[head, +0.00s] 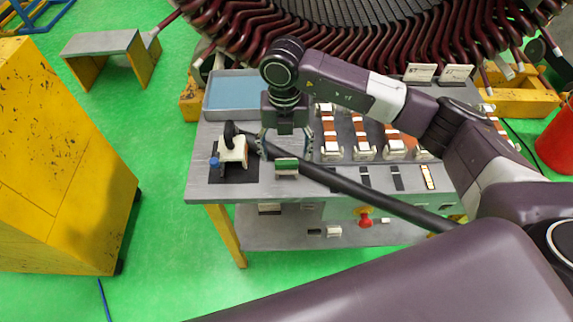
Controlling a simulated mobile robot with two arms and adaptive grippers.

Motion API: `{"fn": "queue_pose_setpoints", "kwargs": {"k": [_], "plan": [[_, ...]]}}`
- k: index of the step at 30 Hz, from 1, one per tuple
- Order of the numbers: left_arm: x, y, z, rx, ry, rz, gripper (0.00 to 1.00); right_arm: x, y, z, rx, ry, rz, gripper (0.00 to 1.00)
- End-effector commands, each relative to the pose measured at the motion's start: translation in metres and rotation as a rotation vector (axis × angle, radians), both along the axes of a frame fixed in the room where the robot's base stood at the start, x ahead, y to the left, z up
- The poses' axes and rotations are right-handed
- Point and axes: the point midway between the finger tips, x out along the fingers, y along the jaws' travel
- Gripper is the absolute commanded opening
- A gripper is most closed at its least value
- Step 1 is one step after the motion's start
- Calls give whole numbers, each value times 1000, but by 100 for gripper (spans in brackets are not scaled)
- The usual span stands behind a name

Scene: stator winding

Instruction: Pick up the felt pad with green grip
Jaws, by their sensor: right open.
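The felt pad with green grip (287,164) sits at the front edge of the grey worktable (215,190), with a green upper part and a pale lower part. My right gripper (285,150) points down above and just behind it. Its two fingers are spread apart, with nothing seen between them, and they look clear of the pad. The exact height gap cannot be told from this view. My left gripper is out of view.
A dark rod (360,190) slants across the table, close by the pad. A white holder (233,152) on a dark mat stands left. A blue-lined tray (235,92) is at back left. Orange-and-white pieces (361,138) stand right. The stator windings (400,50) rise behind.

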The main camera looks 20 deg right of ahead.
Motion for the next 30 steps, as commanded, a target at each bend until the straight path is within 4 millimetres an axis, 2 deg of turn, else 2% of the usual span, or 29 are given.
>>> {"fn": "queue_pose_setpoints", "kwargs": {"k": [11, 15, 23, 24, 30], "plan": [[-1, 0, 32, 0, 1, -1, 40, 4, -6, -44, 4, 6, 1, 65], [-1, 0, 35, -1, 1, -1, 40, 4, -5, -64, 5, 4, 4, 65], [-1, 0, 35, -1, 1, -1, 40, 5, -5, -70, 6, 0, 5, 65], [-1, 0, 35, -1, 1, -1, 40, 5, -5, -70, 6, 0, 5, 64], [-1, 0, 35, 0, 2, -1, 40, 5, -5, -70, 7, 1, 5, 42]]}}
